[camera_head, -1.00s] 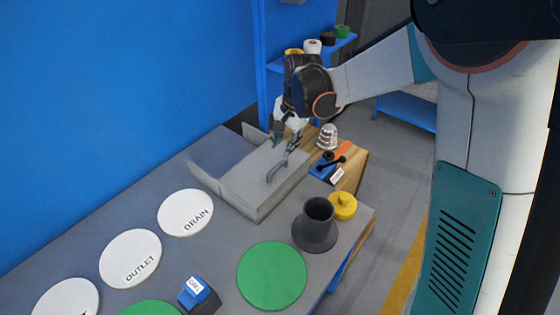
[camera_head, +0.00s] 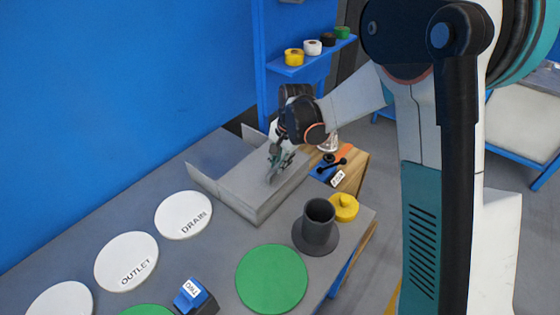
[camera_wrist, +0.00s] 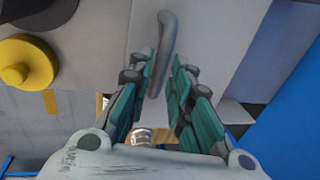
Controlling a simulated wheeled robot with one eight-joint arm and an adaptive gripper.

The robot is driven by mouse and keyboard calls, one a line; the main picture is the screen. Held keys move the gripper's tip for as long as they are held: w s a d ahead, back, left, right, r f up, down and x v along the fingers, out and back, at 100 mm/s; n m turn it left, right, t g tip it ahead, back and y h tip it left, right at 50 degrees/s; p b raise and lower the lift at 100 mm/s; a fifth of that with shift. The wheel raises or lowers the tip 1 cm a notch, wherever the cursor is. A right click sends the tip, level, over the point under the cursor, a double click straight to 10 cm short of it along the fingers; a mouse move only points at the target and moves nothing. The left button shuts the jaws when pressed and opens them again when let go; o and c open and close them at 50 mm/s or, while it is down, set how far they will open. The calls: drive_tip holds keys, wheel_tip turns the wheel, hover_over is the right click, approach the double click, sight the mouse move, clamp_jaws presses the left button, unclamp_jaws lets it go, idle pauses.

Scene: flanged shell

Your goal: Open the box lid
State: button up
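The grey box (camera_head: 262,212) stands on the table, with its flat lid (camera_head: 243,180) covering the right part. A slim grey bar handle (camera_head: 273,177) rises from the lid; it also shows in the wrist view (camera_wrist: 166,40). My gripper (camera_head: 276,160) is over the lid at the handle. In the wrist view, its teal-padded fingers (camera_wrist: 160,92) are spread, with the handle's near end between them. A gap shows between the pads and the handle. The fingertips' contact with the lid cannot be told.
A dark flanged cylinder (camera_head: 317,222) and a yellow knobbed part (camera_head: 344,206) stand right of the box. White discs, including DRAIN (camera_head: 183,214), and a green disc (camera_head: 271,279) lie in front. Tools (camera_head: 329,166) lie close to the right. A blue wall (camera_head: 120,80) stands behind.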

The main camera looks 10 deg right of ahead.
clamp_jaws()
hover_over(249, 157)
drive_tip(key=shift+w, duration=0.1)
drive_tip(key=o, duration=0.6)
unclamp_jaws()
drive_tip(key=r, duration=0.4)
drive_tip(key=s+d+r, duration=0.1)
drive_tip(key=r, duration=0.6)
drive_tip(key=shift+s+d+r, duration=0.35)
